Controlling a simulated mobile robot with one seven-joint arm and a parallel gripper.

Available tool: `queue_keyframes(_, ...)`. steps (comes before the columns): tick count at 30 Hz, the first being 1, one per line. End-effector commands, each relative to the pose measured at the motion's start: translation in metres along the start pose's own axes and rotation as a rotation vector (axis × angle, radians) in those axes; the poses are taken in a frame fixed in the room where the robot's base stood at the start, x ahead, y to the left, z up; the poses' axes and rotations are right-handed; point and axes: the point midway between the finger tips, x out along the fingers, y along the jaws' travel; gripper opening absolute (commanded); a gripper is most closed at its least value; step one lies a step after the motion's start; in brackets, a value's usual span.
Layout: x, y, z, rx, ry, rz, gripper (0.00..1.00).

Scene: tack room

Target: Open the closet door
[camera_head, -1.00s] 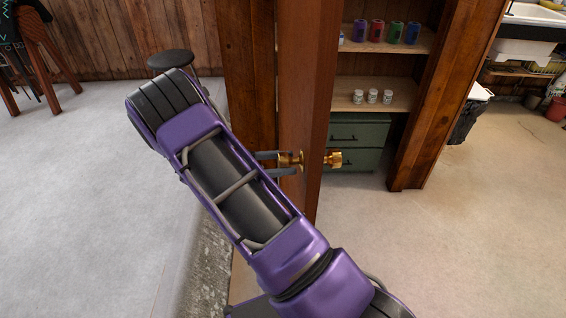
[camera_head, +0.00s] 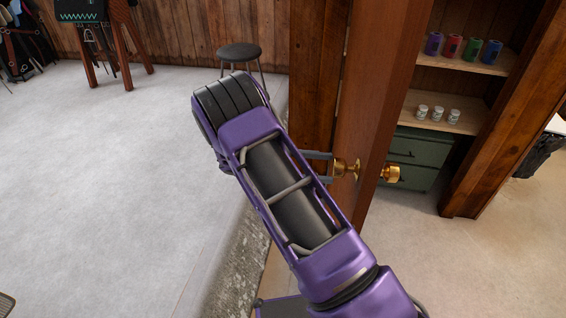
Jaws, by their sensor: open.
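The closet door (camera_head: 378,110) is a brown wooden panel standing ajar, seen nearly edge-on. The closet interior shows to its right. A brass knob (camera_head: 346,169) is on its left face and another brass knob (camera_head: 391,173) is on its right face. My gripper (camera_head: 325,167) is at the left knob, its two grey fingers open and reaching toward it, one above and one below. Whether the fingers touch the knob is not clear. My purple arm hides part of the scene below and left of the door.
Left of the door stands a wooden post (camera_head: 314,70). Inside the closet are shelves (camera_head: 440,110) with coloured cups (camera_head: 470,48) and white jars (camera_head: 438,113), above a green drawer unit (camera_head: 412,150). A black stool (camera_head: 239,52) stands behind my arm.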

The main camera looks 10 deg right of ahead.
Motion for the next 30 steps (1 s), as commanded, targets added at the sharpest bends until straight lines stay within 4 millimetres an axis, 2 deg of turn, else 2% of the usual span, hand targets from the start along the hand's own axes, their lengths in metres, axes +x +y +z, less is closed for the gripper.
queue_keyframes(1, -0.015, 0.001, -0.001, 0.001, 0.002, 0.005, 0.92)
queue_keyframes(9, -0.082, 0.000, -0.002, 0.001, 0.002, 0.004, 0.92)
queue_keyframes(15, -0.115, 0.000, -0.001, 0.002, 0.001, 0.003, 0.92)
queue_keyframes(21, -0.130, 0.000, 0.000, 0.001, 0.001, 0.001, 0.92)
queue_keyframes(30, -0.132, 0.000, 0.000, 0.000, 0.000, 0.000, 0.92)
